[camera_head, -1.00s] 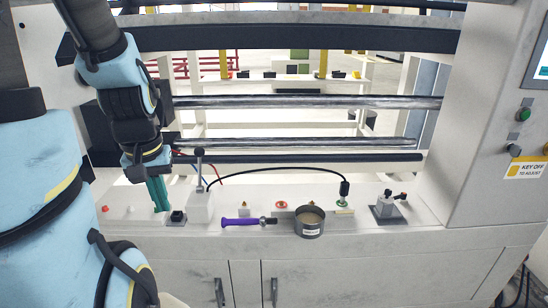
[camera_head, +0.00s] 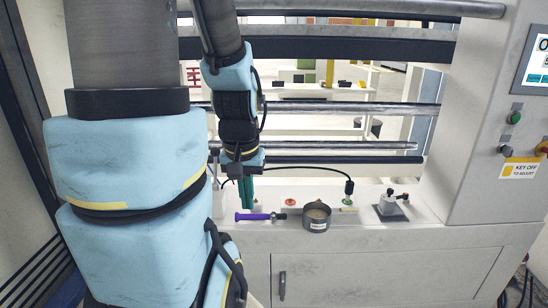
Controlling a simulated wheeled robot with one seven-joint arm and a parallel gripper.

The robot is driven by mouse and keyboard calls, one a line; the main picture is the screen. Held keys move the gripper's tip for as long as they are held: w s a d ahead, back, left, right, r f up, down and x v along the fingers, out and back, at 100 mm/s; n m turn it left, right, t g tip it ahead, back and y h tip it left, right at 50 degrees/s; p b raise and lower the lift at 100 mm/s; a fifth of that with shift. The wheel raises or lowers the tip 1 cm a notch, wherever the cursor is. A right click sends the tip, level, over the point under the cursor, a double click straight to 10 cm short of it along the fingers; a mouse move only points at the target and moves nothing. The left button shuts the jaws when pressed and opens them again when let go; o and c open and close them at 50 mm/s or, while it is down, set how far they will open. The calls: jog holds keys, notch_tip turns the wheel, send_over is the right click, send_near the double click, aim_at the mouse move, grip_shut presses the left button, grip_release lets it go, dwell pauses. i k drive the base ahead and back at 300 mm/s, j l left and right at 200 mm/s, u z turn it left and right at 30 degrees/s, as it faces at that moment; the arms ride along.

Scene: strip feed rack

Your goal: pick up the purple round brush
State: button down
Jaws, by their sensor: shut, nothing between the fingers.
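The purple round brush (camera_head: 252,217) lies on the pale ledge of the machine, its handle pointing left and its dark head to the right. My gripper (camera_head: 247,203) has green fingers pointing down, just above or behind the left part of the purple handle. The fingers are shut and empty. I cannot tell whether their tips touch the ledge or the brush.
A round metal pot (camera_head: 316,218) stands right of the brush head. A red button (camera_head: 290,201) lies behind it. A black cable runs to a green-based connector (camera_head: 349,188). A lever switch (camera_head: 389,207) is further right. Horizontal metal rollers (camera_head: 340,107) span behind the ledge.

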aim_at(273, 217)
jog(key=l+u, duration=0.25)
jog(key=u, duration=0.25)
jog(key=l+u, duration=0.25)
jog(key=u, duration=0.2)
jog(key=l+u, duration=0.3)
jog(key=u, duration=0.2)
